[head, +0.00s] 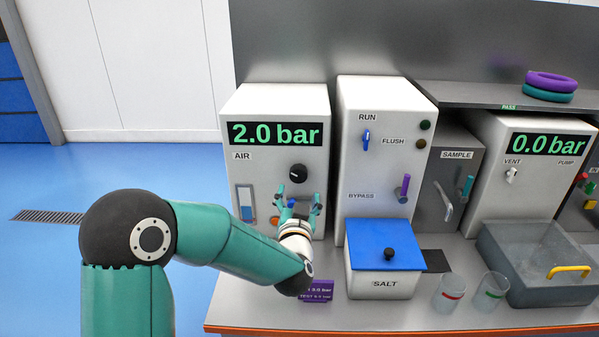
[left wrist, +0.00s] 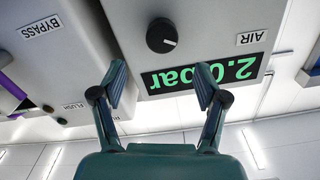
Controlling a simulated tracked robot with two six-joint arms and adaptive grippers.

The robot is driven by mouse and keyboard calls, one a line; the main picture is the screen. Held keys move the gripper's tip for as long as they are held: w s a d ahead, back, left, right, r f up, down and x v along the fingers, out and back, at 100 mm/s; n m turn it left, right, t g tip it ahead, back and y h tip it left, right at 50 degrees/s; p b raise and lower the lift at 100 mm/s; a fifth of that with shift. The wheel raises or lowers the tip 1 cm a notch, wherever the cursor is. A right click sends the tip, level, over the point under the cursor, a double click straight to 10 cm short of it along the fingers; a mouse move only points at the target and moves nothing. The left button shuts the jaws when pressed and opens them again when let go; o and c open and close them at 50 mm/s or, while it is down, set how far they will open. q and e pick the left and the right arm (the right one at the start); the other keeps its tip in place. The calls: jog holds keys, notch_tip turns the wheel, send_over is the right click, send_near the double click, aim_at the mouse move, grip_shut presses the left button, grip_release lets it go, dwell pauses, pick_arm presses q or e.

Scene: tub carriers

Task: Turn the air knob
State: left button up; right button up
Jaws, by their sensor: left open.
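The black air knob (head: 298,173) is on the front of the white AIR box (head: 262,107), below a display reading 2.0 bar. My left gripper (head: 301,203) is in front of that box, a little below the knob in the head view. Its two fingers are spread and hold nothing. In the left wrist view the scene is upside down; the air knob (left wrist: 161,35) lies beyond the open left gripper (left wrist: 160,76), apart from both fingertips. My right gripper is in neither view.
A purple card (head: 316,291), partly hidden by my wrist, shows 3.0 bar and 5.0 bar. The RUN box (head: 375,120) with levers stands right of the AIR box. A blue-lidded SALT box (head: 374,285), two clear cups and a grey tub (head: 500,262) are on the bench.

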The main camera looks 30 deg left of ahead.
aim_at(299, 176)
pick_arm(q)
jog(key=p+x, duration=0.2)
jog(key=x, duration=0.7)
jog(key=shift+w+a, duration=0.1)
jog(key=c, duration=1.1)
jog(key=shift+c, duration=0.3)
